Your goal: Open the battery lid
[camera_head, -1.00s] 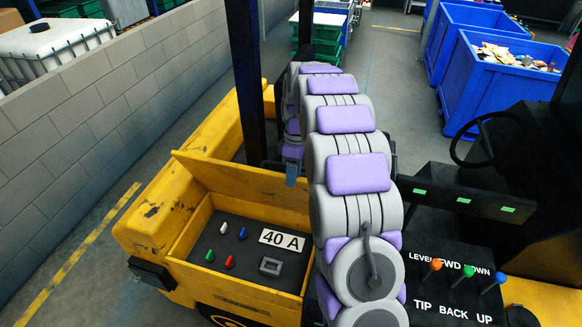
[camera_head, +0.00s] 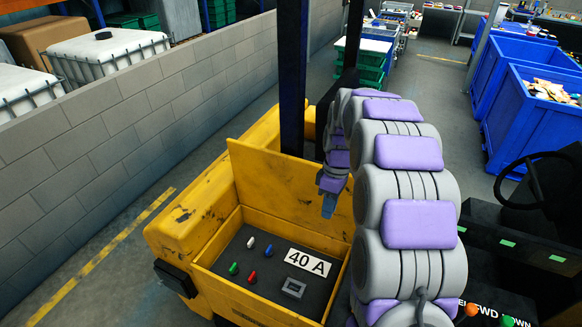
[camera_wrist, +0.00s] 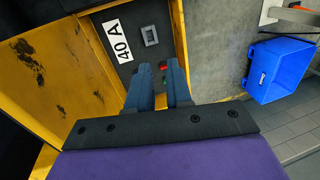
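The yellow battery lid (camera_head: 285,182) stands raised at the back of the battery compartment, and its inner face shows. It is also the scuffed yellow panel at the left of the wrist view (camera_wrist: 60,70). The open compartment (camera_head: 232,285) holds a dark panel with a "40 A" label (camera_head: 308,262), a grey square socket (camera_head: 294,288) and several coloured knobs (camera_head: 252,277). My gripper (camera_head: 327,208) hangs in front of the lid's right part, above the compartment. In the wrist view its fingers (camera_wrist: 158,66) are apart with nothing held between them. Whether it touches the lid cannot be told.
A grey block wall (camera_head: 130,135) runs along the left. A dark mast post (camera_head: 292,75) rises behind the lid. Control levers (camera_head: 490,312) and a steering wheel (camera_head: 540,185) are at the right. Blue bins (camera_head: 530,125) stand farther back. Floor is clear left of the vehicle.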

